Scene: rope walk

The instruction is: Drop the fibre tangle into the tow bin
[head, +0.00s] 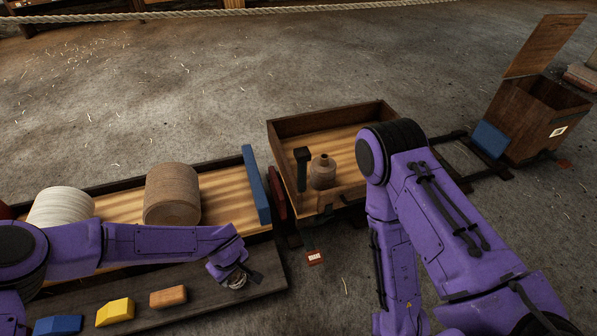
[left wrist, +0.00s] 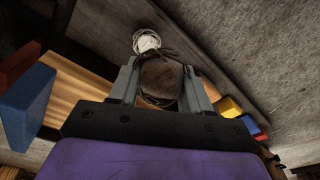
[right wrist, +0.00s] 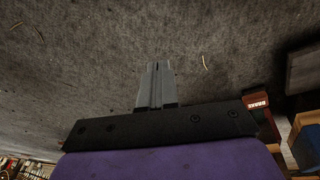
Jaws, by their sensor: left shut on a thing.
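My left gripper (head: 236,283) is low over the dark front board of the long bench. In the left wrist view its fingers (left wrist: 162,85) are shut on a brown fibre tangle (left wrist: 160,78) with loose dark strands. In the head view the tangle is mostly hidden by the gripper. The wooden bin with a raised lid (head: 540,118), which looks like the tow bin, stands far right with a white label on its front. My right gripper (right wrist: 158,85) is shut and empty above the floor. It is hidden in the head view.
A shallow wooden wagon (head: 370,115) holding a small brown jug (head: 323,171) stands between the bench and the bin. Yellow (head: 115,311), blue (head: 57,325) and wooden (head: 168,297) blocks lie on the front board. A blue panel (head: 256,186) closes the bench's right end.

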